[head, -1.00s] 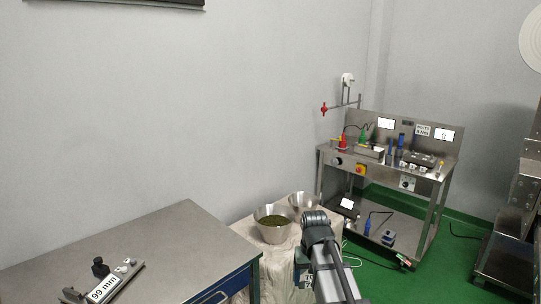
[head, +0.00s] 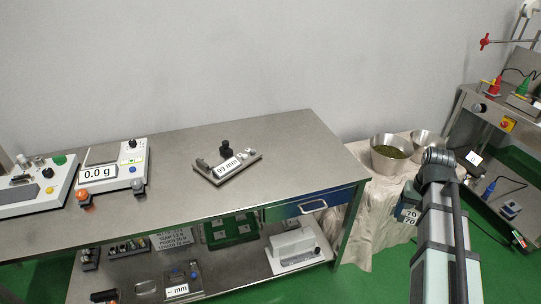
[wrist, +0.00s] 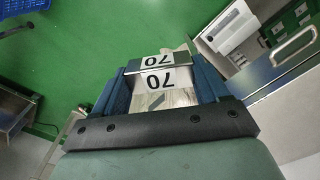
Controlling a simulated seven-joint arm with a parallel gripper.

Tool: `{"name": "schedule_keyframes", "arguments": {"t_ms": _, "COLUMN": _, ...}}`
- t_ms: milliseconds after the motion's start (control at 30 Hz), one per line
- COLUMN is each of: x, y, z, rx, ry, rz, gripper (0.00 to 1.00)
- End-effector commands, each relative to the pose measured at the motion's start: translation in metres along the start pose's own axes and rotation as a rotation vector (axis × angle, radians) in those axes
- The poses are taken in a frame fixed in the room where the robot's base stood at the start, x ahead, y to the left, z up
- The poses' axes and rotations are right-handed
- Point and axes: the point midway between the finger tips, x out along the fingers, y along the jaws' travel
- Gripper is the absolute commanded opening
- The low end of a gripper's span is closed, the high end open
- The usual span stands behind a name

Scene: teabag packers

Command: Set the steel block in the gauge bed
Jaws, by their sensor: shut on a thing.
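My gripper (wrist: 160,88) is shut on the steel block (wrist: 182,96), seen between its two blue fingers in the wrist view. The block carries white labels reading 70, upside down there. In the head view my gripper (head: 405,198) is partly hidden by my arm, and the 70 labels show below it, in front of the cloth-covered stand. The gauge bed is probably the low metal device (head: 236,167) on the bench, with a black knob and a display reading 99 mm. It lies to the left of my gripper, well apart from it.
The steel bench (head: 290,135) has free top around the 99 mm device. A scale (head: 112,172) reading 0.0 g stands to its left. A drawer handle (head: 313,207) juts from the bench's right end. Metal bowls (head: 391,152) stand beyond my gripper. The lower shelf holds a grey device (head: 292,248).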

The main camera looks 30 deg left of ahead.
Motion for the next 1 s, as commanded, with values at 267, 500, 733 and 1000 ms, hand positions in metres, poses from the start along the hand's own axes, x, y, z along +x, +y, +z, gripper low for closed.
{"name": "schedule_keyframes", "arguments": {"t_ms": 267, "x": -0.001, "y": -0.08, "z": 0.001, "rx": -0.13, "ry": 0.0, "rz": 0.0, "gripper": 0.21}}
{"name": "schedule_keyframes", "arguments": {"t_ms": 500, "x": -0.003, "y": -0.149, "z": 0.0, "rx": -0.238, "ry": 0.0, "rz": 0.0, "gripper": 0.21}}
{"name": "schedule_keyframes", "arguments": {"t_ms": 733, "x": -0.006, "y": -0.22, "z": -0.003, "rx": -0.341, "ry": 0.0, "rz": 0.0, "gripper": 0.21}}
{"name": "schedule_keyframes", "arguments": {"t_ms": 1000, "x": -0.011, "y": -0.31, "z": -0.006, "rx": -0.462, "ry": -0.001, "rz": 0.0, "gripper": 0.21}}
